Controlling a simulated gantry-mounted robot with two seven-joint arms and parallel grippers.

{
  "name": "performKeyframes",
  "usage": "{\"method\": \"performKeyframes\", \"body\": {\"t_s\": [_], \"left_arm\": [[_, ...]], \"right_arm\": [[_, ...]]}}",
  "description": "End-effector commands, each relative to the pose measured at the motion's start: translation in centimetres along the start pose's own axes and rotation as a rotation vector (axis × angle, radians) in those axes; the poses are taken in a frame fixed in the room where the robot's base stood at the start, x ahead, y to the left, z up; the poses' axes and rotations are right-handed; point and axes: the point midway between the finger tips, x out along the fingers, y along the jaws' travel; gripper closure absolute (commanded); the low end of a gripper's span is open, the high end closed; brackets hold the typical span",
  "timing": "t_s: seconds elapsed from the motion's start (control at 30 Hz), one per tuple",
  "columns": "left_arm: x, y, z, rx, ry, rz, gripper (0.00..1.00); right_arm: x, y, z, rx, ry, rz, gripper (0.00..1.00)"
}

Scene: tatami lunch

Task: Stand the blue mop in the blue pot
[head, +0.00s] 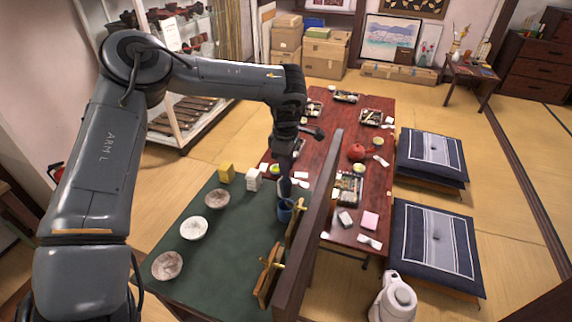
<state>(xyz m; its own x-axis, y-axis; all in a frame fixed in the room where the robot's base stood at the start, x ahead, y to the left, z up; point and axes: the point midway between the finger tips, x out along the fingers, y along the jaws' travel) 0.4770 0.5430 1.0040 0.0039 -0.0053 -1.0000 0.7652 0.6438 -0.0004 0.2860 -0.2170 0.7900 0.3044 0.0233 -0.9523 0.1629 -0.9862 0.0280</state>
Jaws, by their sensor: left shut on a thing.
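The blue pot (284,213) stands on the dark green table top, close to the upright wooden board. My left gripper (286,170) points down just above it and is shut on a slim dark blue thing (285,188), which seems to be the blue mop. Its lower end meets the pot's mouth in the picture. I cannot tell whether it is inside the pot or just above it, and the gripper hides its upper part. My right gripper is not in view.
Three bowls (193,228) line the left of the green table (221,262). A red low table (345,238) lies beyond.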

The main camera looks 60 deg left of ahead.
Motion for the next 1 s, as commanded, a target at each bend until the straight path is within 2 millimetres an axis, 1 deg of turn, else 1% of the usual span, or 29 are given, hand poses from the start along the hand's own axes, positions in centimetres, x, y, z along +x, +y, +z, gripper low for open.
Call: {"method": "performKeyframes", "body": {"t_s": [0.03,0.37,0.43,0.8,1.0], "left_arm": [[0.9,0.0,0.0,0.0,0.0,0.0,1.0],[3.4,0.0,0.0,0.0,-0.001,0.001,1.0],[3.8,0.0,-0.1,0.0,0.001,0.0,1.0],[6.7,0.0,-0.1,0.001,0.001,0.0,1.0],[7.8,0.0,-0.1,0.0,0.001,0.0,1.0]], "right_arm": [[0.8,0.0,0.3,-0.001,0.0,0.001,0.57],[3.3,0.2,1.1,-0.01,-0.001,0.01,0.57],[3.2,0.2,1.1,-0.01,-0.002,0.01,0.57],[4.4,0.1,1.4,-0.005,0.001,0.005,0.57],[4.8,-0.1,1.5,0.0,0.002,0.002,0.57]]}}
